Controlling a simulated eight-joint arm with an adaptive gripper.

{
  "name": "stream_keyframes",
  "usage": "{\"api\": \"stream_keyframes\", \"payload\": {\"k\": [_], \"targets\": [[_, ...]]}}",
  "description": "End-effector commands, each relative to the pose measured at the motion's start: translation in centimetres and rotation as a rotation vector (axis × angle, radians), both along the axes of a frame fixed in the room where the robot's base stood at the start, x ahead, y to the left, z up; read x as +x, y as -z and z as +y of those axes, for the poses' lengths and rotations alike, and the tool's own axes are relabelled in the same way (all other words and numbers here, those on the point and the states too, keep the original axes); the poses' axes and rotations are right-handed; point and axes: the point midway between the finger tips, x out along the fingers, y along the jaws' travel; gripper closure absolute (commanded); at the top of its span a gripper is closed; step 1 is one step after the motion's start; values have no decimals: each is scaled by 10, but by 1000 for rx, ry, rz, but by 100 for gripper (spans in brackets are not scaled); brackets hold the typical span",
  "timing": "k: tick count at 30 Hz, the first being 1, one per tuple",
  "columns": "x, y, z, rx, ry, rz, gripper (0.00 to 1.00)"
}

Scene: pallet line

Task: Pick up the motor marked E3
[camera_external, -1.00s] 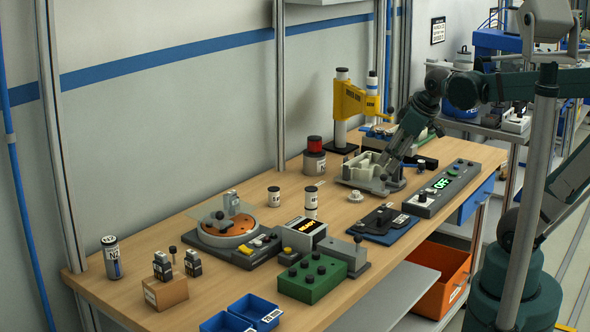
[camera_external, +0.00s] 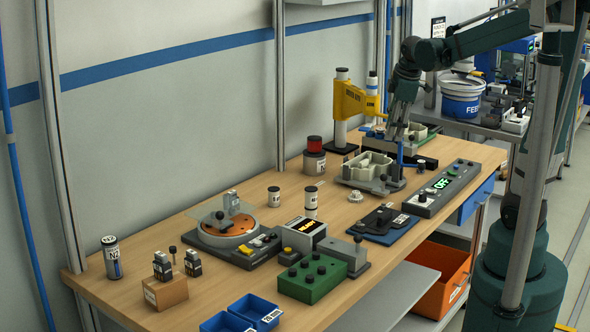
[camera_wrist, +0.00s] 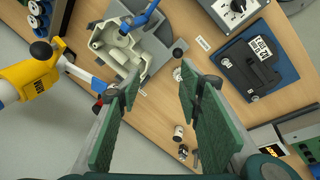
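I cannot read E3 on any part in these frames. A grey cylinder marked N2 (camera_external: 113,258) stands at the far left. Two small dark labelled blocks (camera_external: 162,266) sit on or at a cardboard box (camera_external: 166,291). My gripper (camera_external: 393,134) is above the far part of the bench, near a pale casting (camera_external: 367,167). In the wrist view its green-padded fingers (camera_wrist: 158,112) are wide apart with nothing between them.
A yellow press (camera_external: 355,100) stands behind the casting; it is at left in the wrist view (camera_wrist: 35,80). A turntable fixture (camera_external: 228,232), a green button box (camera_external: 311,279), blue trays (camera_external: 256,310) and a grey control panel (camera_external: 441,188) occupy the bench. Wood is clear left of the turntable.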

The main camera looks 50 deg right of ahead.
Motion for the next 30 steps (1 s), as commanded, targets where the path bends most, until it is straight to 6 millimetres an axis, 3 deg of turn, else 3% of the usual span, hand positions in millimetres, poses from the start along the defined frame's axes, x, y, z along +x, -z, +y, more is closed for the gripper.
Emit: {"api": "stream_keyframes", "payload": {"k": [14, 30], "targets": [[22, 8, -99, -32, -219, 131, 64], [22, 36, -202, -17, -457, 242, 64]]}}
